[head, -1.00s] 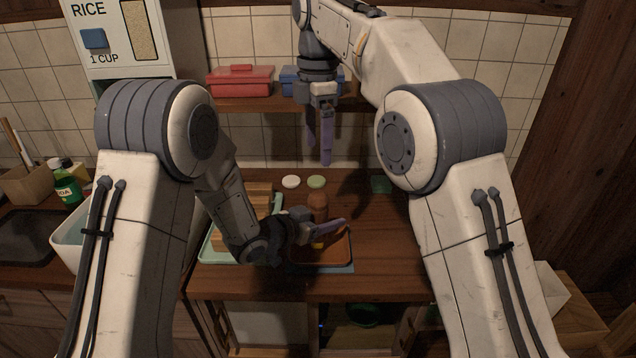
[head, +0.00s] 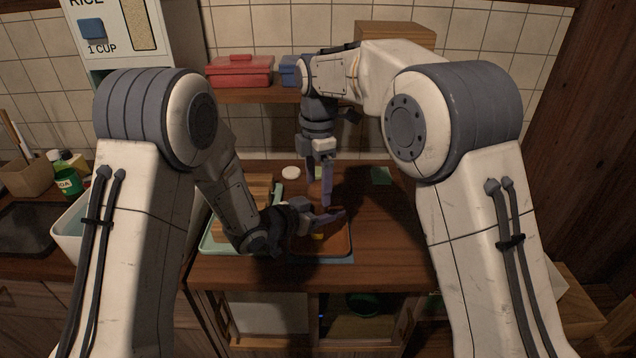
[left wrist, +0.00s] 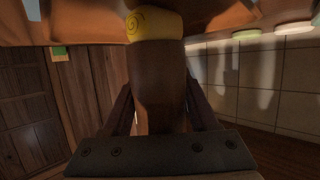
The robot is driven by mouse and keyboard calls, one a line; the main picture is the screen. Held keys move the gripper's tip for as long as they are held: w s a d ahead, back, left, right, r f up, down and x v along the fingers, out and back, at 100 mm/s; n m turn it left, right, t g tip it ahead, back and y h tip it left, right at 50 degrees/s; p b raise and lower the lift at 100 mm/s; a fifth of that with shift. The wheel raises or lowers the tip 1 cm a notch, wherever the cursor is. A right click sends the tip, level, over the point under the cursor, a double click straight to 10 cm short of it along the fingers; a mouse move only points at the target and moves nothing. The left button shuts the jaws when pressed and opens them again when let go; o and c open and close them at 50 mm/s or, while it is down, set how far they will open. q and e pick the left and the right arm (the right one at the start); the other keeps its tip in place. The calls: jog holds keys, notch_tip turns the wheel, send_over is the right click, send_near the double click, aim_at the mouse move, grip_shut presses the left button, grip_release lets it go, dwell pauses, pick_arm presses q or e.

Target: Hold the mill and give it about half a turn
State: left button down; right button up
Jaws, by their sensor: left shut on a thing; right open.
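The mill (left wrist: 160,95) is a brown cylinder in the left wrist view, standing between my left gripper's fingers. That gripper (head: 332,216) is shut on it, low over the tray. My right gripper (head: 319,200) is open and points straight down just above and behind my left gripper, with its fingers around where the mill's top stands. In the head view the grippers hide most of the mill, and I cannot tell whether the right fingers touch it.
A brown tray (head: 337,246) lies under my left gripper. A pale green tray (head: 212,243) is at the left. A white disc (head: 290,173) lies behind.

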aim_at(318, 184)
jog(key=shift+c, duration=0.4)
jog(key=c, duration=1.3)
jog(key=m, duration=0.4)
jog(key=shift+m, duration=0.3)
jog(key=o, duration=1.4)
notch_tip(318, 184, up, 12)
